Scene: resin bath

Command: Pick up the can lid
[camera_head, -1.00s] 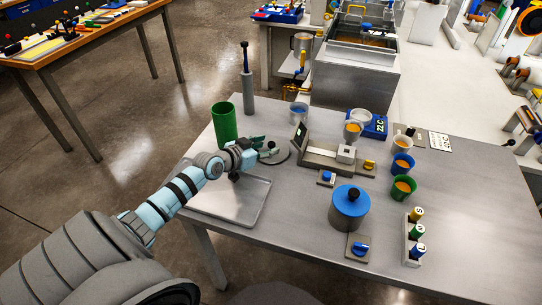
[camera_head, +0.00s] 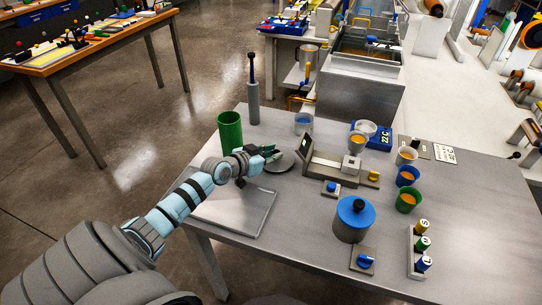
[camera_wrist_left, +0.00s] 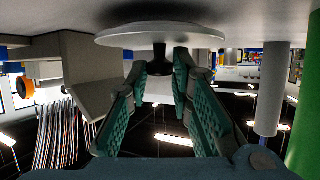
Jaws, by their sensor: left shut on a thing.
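The can lid (camera_head: 283,163) is a grey disc on the table, just right of the green can. In the left wrist view the lid (camera_wrist_left: 160,37) is a wide pale disc with a dark knob at its middle. My left gripper (camera_head: 268,153) reaches over the lid from the left. In the left wrist view the green fingers of my left gripper (camera_wrist_left: 160,68) are closed on the knob from both sides. Whether the lid touches the table or is slightly above it, I cannot tell. My right gripper is not in view.
The green can (camera_head: 230,132) stands close behind my left gripper. A metal tray (camera_head: 262,216) lies below my left forearm. A scale (camera_head: 322,165) stands just right of the lid. A blue-lidded pot (camera_head: 352,220) and several cups stand further right.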

